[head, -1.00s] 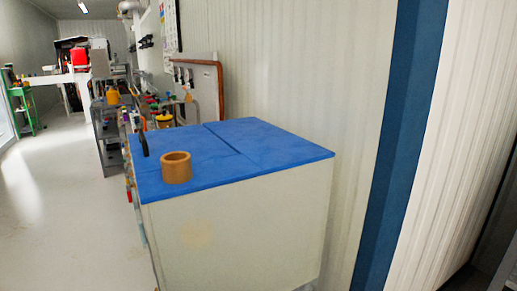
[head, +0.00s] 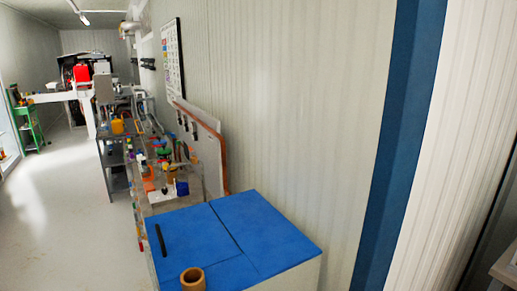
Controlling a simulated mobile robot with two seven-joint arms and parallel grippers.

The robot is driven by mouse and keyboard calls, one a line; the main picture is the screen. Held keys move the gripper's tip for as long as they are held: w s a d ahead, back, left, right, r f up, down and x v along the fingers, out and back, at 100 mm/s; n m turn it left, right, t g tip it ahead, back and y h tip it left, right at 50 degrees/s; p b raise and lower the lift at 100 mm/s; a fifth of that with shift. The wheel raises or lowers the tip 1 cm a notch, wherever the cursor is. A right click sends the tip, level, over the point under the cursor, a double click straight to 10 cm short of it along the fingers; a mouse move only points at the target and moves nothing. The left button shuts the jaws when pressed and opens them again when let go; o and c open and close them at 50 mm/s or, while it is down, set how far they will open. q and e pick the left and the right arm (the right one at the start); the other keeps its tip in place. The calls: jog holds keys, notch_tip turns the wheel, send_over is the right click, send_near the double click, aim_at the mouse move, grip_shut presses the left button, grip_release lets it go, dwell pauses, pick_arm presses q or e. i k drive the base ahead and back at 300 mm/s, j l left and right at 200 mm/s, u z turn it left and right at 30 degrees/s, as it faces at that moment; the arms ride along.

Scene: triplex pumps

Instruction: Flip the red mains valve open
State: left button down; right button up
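I cannot make out the red mains valve for certain in the head view. Small red and orange items (head: 149,186) lie among clutter on a workbench behind the blue-topped cabinet, too small to identify. A larger red object (head: 82,73) stands far down the room at the left; I cannot tell what it is. Neither of my grippers shows in the head view.
A cabinet with a blue top (head: 265,230) stands close in front, bearing a tan ring-like cup (head: 192,280) and a black bar (head: 160,240). A corrugated wall (head: 310,100) closes the right side. Open floor (head: 70,220) runs along the left.

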aim_at(140, 242)
jog(key=k+j, duration=0.1)
jog(key=j, duration=0.8)
jog(key=k+j, duration=0.15)
jog(key=j, duration=0.35)
jog(key=i+j, duration=0.1)
jog(key=j, duration=1)
jog(key=i+j, duration=0.35)
jog(key=j, duration=0.15)
jog(key=i+j, duration=0.4)
jog(key=i, duration=0.85)
